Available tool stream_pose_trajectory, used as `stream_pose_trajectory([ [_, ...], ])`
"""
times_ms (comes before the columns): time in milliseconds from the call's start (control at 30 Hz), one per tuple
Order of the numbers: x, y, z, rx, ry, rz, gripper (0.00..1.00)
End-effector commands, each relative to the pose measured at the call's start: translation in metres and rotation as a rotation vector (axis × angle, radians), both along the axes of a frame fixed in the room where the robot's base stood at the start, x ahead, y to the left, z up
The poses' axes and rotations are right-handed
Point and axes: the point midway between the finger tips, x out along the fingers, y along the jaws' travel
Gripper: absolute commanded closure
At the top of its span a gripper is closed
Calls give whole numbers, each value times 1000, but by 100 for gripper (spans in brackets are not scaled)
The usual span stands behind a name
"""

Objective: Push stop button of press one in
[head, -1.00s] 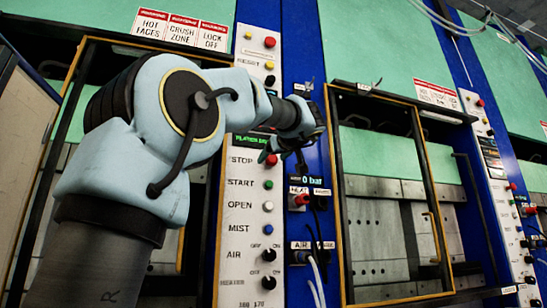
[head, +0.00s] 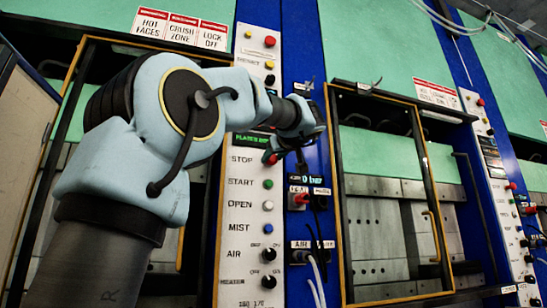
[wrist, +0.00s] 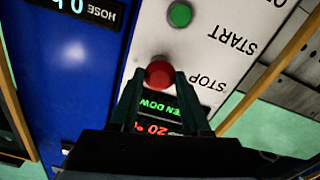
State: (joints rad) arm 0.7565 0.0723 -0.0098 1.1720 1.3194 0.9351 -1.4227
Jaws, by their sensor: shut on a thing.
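The control panel of the near press (head: 240,215) is a white strip with labelled buttons. Its red STOP button (head: 270,158) is at the top of the row, level with the STOP label and partly hidden by my gripper (head: 281,151). In the wrist view the red button (wrist: 159,71) sits between my two fingertips (wrist: 157,77), which are shut on its sides. How far in the button is cannot be told.
The green START button (wrist: 180,14) is close by. A lit display (wrist: 160,118) lies under the fingers. A blue post (head: 303,80) with a hose gauge stands right of the panel. A second press (head: 385,220) is farther right.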

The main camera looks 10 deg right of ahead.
Motion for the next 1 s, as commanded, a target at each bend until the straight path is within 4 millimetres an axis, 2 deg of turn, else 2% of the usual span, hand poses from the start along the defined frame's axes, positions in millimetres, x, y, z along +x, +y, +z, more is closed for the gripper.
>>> stream_pose_trajectory([
  [633,0,0,0,0,0,1,100],
  [900,17,3,-2,-1,0,3,100],
  [1000,18,3,0,0,0,2,100],
])
